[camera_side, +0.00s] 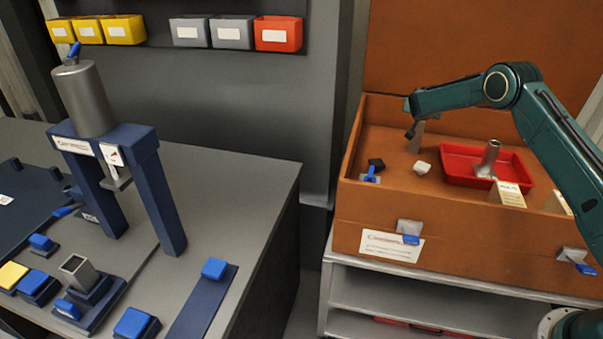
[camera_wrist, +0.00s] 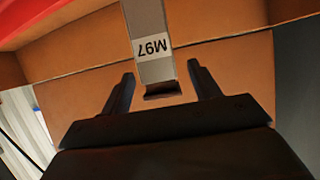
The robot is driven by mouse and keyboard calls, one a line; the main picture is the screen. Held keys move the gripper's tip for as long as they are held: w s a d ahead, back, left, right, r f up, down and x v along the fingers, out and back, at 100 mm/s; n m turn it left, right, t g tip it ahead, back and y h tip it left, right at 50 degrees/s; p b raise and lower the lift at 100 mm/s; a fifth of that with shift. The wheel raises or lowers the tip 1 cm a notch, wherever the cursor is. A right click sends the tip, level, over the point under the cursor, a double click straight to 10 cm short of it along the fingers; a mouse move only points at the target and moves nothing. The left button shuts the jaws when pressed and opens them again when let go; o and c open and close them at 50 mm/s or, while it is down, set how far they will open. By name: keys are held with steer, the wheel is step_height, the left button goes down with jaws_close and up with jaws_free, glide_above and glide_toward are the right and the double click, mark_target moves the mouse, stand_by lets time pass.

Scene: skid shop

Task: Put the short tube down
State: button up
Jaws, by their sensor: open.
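A grey square tube (camera_wrist: 150,40) labelled M97 shows in the wrist view, its dark end between the two fingers of my gripper (camera_wrist: 161,72). The fingers are open, with a visible gap on each side of the tube. In the side view my gripper (camera_side: 410,131) is over the left part of the brown wooden box. The grey tube (camera_side: 417,139) shows just under it, partly hidden. Its lower end appears to be at the box floor, but contact is hard to tell.
A red tray (camera_side: 459,180) in the box holds a round metal tube (camera_side: 489,155). A white lump (camera_side: 422,167) and a black block (camera_side: 376,164) lie nearby. The box's front wall (camera_side: 460,240) carries latches. A bench with a blue press (camera_side: 160,190) stands left, across a gap.

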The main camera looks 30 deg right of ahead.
steer(key=shift+x, duration=0.95)
jaws_close()
steer(key=shift+r, duration=0.1)
